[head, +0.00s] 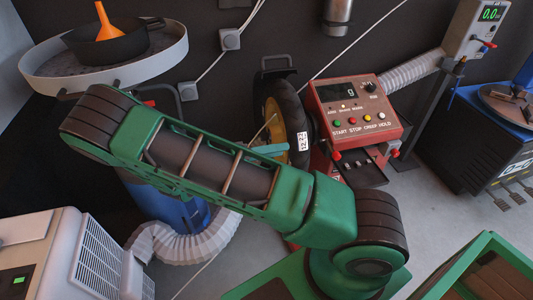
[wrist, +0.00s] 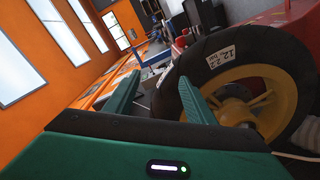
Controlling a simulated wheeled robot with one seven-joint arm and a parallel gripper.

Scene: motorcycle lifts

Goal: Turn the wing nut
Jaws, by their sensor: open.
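A wheel with a black tyre (head: 291,108) and yellow rim stands on a red machine (head: 352,112). In the wrist view the tyre (wrist: 258,44) and its yellow spokes (wrist: 240,78) fill the right side. The dark hub shows low between the spokes, partly behind my right finger; I cannot make out the wing nut clearly there. My gripper (wrist: 158,98) is open, with nothing between its green fingers. Its right finger overlaps the tyre's left edge in the picture; contact cannot be told. In the head view a fingertip shows beside the wheel, with the rest behind my arm.
A round tray (head: 40,82) with a black pan (head: 112,45) and orange funnel (head: 106,22) stands upper left. A white-grey unit (head: 75,255) is lower left. A ribbed hose (head: 412,70) runs right of the machine. A green-edged crate (head: 478,262) is lower right.

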